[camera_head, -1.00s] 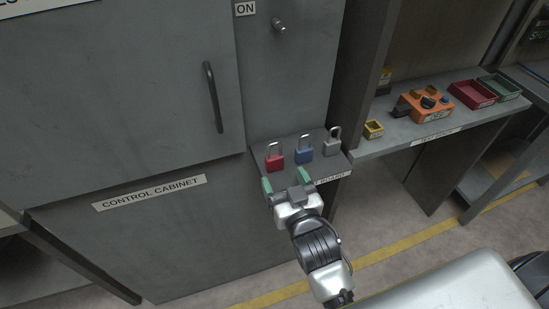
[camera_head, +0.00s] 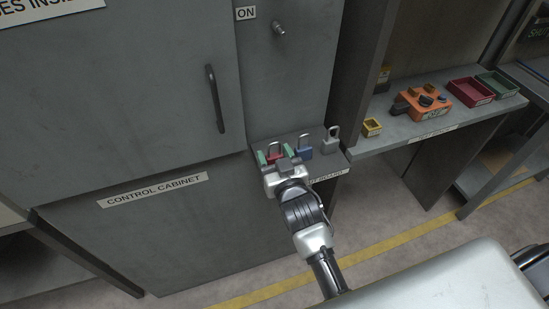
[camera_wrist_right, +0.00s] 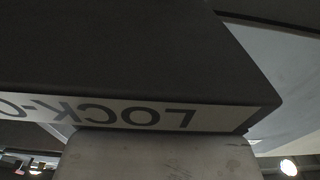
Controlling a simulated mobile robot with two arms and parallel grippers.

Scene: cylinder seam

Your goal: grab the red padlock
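The red padlock (camera_head: 275,156) stands at the left of a row on the grey lock-out board shelf (camera_head: 318,166), its shackle up. My right gripper (camera_head: 273,156) is at the padlock, with one green-tipped finger on its left and the other near its right side. The fingers and hand hide part of the padlock body. A gap shows between the fingertips, but I cannot tell whether they touch the padlock. The right wrist view shows the shelf's edge and upside-down label (camera_wrist_right: 150,115), not the fingers or padlock. My left gripper is not in view.
A blue padlock (camera_head: 304,149) stands close to the right of the red one, and a grey padlock (camera_head: 331,144) beyond it. The control cabinet (camera_head: 120,130) is at left. A bench (camera_head: 440,127) at right holds bins and an orange box (camera_head: 424,101).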

